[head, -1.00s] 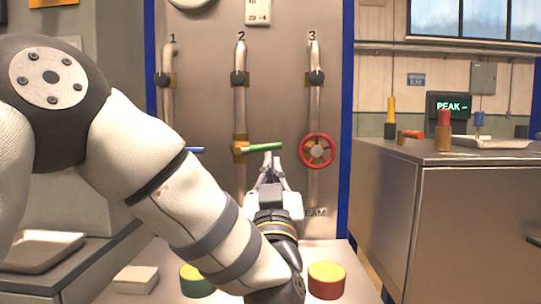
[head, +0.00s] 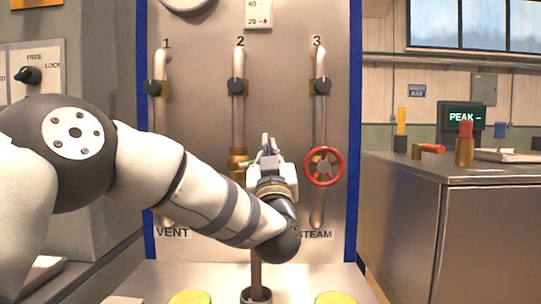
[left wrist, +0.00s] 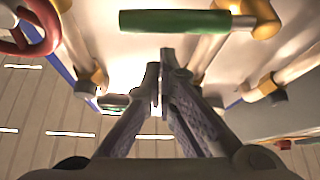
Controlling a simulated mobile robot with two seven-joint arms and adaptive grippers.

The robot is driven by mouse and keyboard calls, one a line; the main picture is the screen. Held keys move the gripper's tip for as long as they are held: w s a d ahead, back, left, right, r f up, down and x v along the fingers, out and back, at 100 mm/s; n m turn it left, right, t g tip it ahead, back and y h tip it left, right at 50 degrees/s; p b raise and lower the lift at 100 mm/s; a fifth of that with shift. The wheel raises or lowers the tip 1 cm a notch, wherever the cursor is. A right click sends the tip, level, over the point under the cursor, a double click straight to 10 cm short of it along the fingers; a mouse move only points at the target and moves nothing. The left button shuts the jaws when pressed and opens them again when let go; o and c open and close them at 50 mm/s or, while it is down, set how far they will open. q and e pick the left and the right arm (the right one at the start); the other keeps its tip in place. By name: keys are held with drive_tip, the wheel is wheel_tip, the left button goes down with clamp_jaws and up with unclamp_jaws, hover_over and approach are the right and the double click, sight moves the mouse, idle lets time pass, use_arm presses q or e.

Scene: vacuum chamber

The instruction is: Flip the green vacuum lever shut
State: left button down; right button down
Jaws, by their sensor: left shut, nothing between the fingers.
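The green lever (left wrist: 175,20) lies crosswise near the top of the left wrist view, joined at its right end to a brass valve (left wrist: 258,17). In the head view the lever is almost wholly hidden behind my left gripper (head: 267,142). The brass valve also shows there on pipe 2 (head: 238,158), just left of the gripper. In the left wrist view my left gripper's fingertips (left wrist: 160,70) are together with nothing between them. They appear just below the lever in that picture; I cannot tell whether they touch it. My right gripper is not in view.
A red handwheel (head: 323,167) sits on pipe 3, close right of my left gripper. Pipe 1 (head: 158,120) is left, partly behind my arm. Yellow-topped buttons (head: 190,298) line the lower front. A metal cabinet (head: 490,240) stands right.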

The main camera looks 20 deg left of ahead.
use_arm(q)
drive_tip(key=shift+w+f, duration=0.1)
drive_tip(key=shift+f, duration=0.4)
